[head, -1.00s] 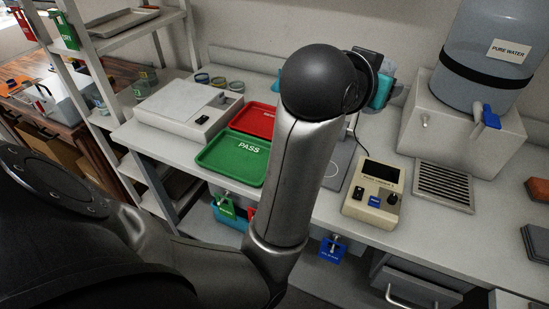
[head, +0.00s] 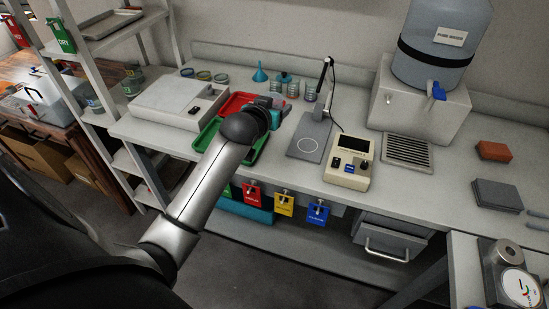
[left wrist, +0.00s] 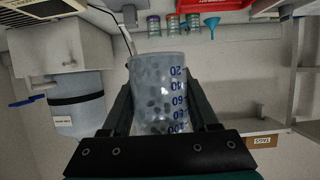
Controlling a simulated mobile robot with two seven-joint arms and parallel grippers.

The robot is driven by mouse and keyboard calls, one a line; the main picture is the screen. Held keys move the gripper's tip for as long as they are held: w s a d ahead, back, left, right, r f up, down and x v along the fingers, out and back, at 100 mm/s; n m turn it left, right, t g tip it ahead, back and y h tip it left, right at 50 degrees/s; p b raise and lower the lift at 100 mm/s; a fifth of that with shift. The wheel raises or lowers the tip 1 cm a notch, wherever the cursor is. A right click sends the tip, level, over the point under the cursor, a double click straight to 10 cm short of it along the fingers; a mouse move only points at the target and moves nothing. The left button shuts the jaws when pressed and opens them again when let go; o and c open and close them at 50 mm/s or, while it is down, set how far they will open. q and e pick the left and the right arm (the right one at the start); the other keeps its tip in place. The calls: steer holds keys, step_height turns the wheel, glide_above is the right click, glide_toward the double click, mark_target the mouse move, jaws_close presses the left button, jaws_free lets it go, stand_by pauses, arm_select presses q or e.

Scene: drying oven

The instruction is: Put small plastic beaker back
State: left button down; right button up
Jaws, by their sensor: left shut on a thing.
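The small plastic beaker (left wrist: 157,75) is clear, with blue graduation numbers, and fills the middle of the left wrist view. Several dark bits show in or through its wall; I cannot tell which. My left gripper (left wrist: 160,92) is shut on it, with a black finger on each side. In the head view my left arm reaches over the green tray (head: 207,137). Its wrist hides part of the tray, and the fingers and beaker cannot be made out clearly there. My right gripper is not in view.
A red tray (head: 236,103) lies behind the green one. A white flat device (head: 176,101) stands left, small dishes (head: 204,75) and a blue funnel (head: 260,73) behind. A stand (head: 310,140), beige control box (head: 349,162) and water tank (head: 440,45) are right.

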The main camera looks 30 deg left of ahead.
arm_select(q)
steer(key=b, duration=0.3)
glide_above(275, 162)
steer(key=f, duration=1.2)
steer(key=shift+w+f, duration=0.25)
steer(key=shift+f, duration=0.05)
steer(key=shift+f+b, duration=0.65)
steer(key=shift+f, duration=1.45)
steer(key=shift+f, duration=0.2)
steer(key=shift+c, duration=0.8)
jaws_free()
steer(key=shift+r, duration=0.15)
steer(key=shift+s+r, duration=0.15)
steer(key=shift+s, duration=0.05)
steer(key=p+v, duration=0.3)
steer(key=v, duration=0.8)
steer(key=shift+s+d, duration=0.15)
steer(key=shift+s, duration=0.2)
